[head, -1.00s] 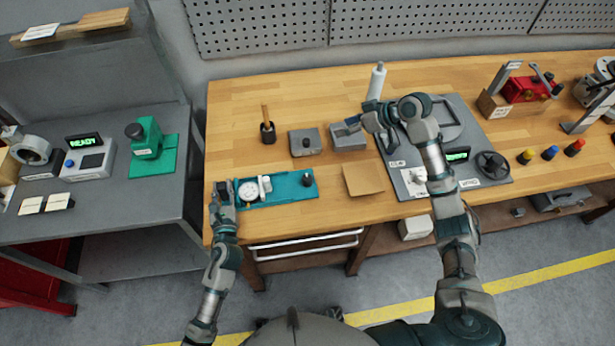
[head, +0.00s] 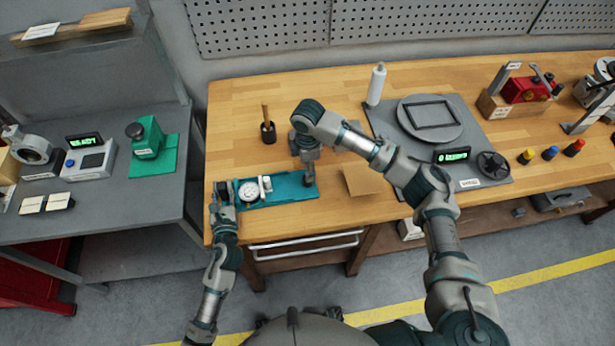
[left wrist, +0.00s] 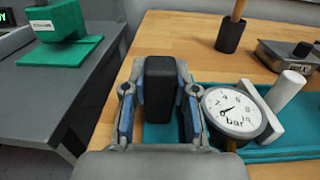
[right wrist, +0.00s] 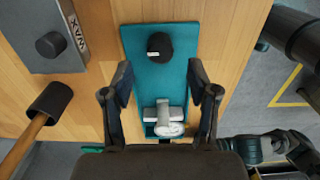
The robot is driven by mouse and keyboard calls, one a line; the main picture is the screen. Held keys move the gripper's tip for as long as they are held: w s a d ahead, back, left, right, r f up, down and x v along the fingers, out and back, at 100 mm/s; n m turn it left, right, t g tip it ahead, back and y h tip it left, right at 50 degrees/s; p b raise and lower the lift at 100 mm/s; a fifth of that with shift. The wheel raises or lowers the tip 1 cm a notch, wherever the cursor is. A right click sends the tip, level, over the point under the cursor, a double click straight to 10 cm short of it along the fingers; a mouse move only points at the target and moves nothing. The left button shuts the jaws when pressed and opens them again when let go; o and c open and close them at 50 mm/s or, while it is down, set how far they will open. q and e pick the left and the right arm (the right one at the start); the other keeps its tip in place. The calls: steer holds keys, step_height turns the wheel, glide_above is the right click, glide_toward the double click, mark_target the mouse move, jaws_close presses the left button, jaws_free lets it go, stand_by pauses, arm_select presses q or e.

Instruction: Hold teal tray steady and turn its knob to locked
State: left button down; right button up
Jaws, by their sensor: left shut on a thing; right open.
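The teal tray (head: 285,196) lies near the table's front left edge. It bears a dial gauge (head: 249,191), a white cylinder with a crosspiece (left wrist: 288,92) and a black block (left wrist: 160,85) at its left end. My left gripper (head: 223,200) is shut on that black block. The tray's round black knob (right wrist: 160,45), with a small white mark, is at the other end. My right gripper (right wrist: 161,80) is open and points down over that end, its fingers either side of the tray. In the head view the right gripper (head: 308,180) hides the knob.
A black cup with a wooden handle (head: 268,130) stands behind the tray. A grey box with a black knob (right wrist: 55,45) sits close behind my right gripper. A brown sheet (head: 362,180) lies right of the tray. A grey plate with a turntable (head: 431,118) is farther right.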

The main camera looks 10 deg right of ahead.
step_height(320, 180, down, 6)
steer(key=shift+f, duration=0.1)
jaws_close()
